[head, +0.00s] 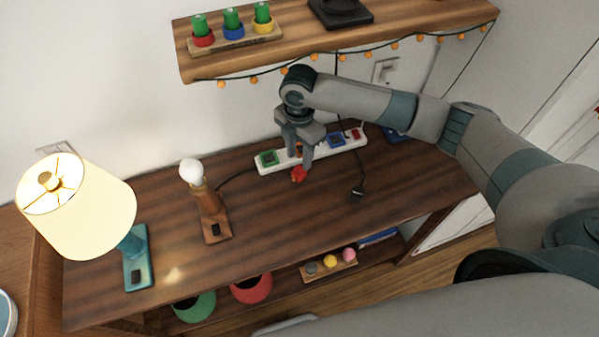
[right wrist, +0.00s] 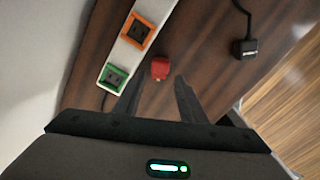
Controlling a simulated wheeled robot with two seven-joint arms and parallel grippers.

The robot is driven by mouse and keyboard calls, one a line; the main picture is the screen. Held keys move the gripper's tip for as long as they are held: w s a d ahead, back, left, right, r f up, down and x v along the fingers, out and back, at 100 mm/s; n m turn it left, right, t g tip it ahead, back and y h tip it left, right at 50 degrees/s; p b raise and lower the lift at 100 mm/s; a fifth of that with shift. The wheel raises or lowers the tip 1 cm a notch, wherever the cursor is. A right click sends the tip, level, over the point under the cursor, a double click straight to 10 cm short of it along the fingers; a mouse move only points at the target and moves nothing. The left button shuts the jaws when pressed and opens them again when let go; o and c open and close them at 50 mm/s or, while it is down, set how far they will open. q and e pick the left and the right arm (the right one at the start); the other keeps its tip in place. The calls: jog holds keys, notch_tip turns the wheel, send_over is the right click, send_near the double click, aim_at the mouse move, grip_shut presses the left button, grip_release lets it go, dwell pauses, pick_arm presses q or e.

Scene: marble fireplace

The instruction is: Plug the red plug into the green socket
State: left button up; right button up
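The red plug (head: 299,174) lies on the wooden tabletop just in front of the white power strip. In the right wrist view the red plug (right wrist: 160,68) sits just beyond my fingertips, roughly between their lines. The green socket (head: 268,158) is at the strip's left end, and it shows empty in the right wrist view (right wrist: 115,76). My right gripper (head: 298,164) points down above the strip and plug, its fingers apart and empty. It hides part of the strip in the head view. My left gripper is not in view.
The white power strip (head: 316,154) also has an orange socket (right wrist: 136,32) and a blue socket (head: 336,140). A black plug (head: 356,193) lies to the right. A bulb lamp (head: 209,212) and shaded lamp (head: 92,212) stand left. A wooden shelf (head: 330,40) overhangs the back.

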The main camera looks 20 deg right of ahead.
aim_at(300, 170)
dwell(0.3)
jog(key=shift+f+p, duration=0.3)
jog(key=shift+f, duration=0.85)
jog(key=shift+f+p, duration=0.5)
jog(key=shift+p, duration=0.1)
notch_tip(300, 170, down, 3)
jog(key=shift+f+p, duration=0.1)
jog(key=shift+p, duration=0.65)
jog(key=shift+f, duration=0.5)
